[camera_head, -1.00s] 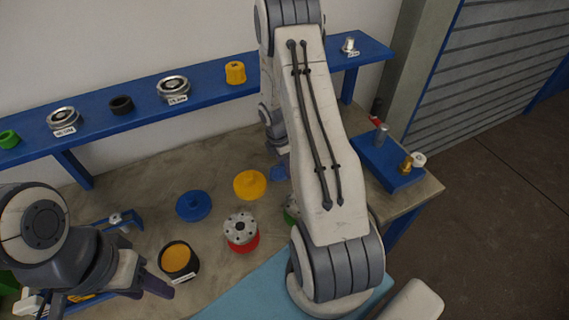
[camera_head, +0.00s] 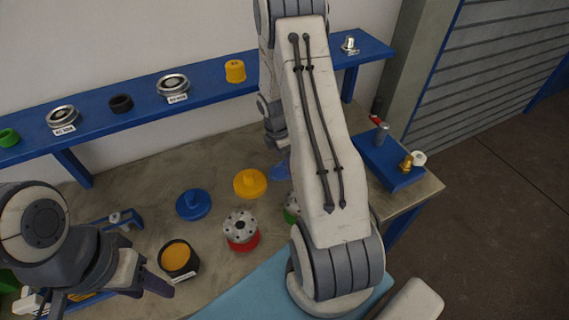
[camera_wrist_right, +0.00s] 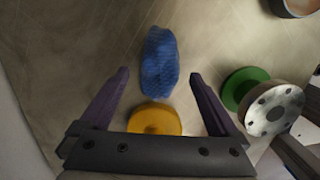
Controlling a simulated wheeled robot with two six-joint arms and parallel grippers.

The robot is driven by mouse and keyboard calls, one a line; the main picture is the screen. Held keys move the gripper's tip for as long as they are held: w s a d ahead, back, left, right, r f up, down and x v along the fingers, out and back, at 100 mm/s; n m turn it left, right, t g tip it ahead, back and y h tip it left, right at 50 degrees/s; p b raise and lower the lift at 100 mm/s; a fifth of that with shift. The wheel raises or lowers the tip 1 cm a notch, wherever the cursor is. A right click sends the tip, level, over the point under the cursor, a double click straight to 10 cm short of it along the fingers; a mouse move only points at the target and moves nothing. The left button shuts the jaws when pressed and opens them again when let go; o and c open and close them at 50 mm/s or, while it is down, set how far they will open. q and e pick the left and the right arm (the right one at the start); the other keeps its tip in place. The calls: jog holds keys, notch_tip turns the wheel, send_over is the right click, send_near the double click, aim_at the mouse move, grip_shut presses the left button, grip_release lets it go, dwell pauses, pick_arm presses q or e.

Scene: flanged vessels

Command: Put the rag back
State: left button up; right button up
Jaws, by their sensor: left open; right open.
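The rag is a blue crumpled cloth lying on the bench in the right wrist view (camera_wrist_right: 159,62). In the head view the rag (camera_head: 281,171) is partly hidden behind my right arm. My right gripper (camera_wrist_right: 158,80) is open and empty, with its two fingers either side of the line to the rag. The rag lies beyond the palm, apart from both fingers as far as I can see. My left gripper (camera_head: 150,282) is at the lower left in the head view, open and beside a dark tin (camera_head: 178,262).
A yellow cap (camera_head: 250,184) lies between the right fingers' bases in the wrist view. Nearby are a blue cap (camera_head: 194,204), a red vessel with a grey flange (camera_head: 241,228) and a green-flanged vessel (camera_wrist_right: 247,88). A blue shelf (camera_head: 140,112) runs behind; a blue stand (camera_head: 385,165) is at right.

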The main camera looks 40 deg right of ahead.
aim_at(280, 168)
notch_tip(280, 168, up, 10)
jog(key=a+f+b, duration=0.1)
jog(key=s+a+r+m, duration=0.1)
jog(key=a+r, duration=0.3)
jog(key=a, duration=0.5)
jog(key=s+a+r+m, duration=0.2)
jog(key=a+r, duration=0.1)
jog(key=a, duration=0.7)
jog(key=s+a+r+m+y, duration=0.1)
jog(key=s+a+r+m, duration=0.1)
jog(key=s+a, duration=0.4)
jog(key=s+a+r+m+y, duration=0.1)
jog(key=s+a+m, duration=0.2)
jog(key=s+a, duration=0.4)
jog(key=s, duration=0.5)
jog(key=shift+s+a+r, duration=0.2)
jog(key=shift+a+r, duration=0.05)
jog(key=shift+r, duration=0.15)
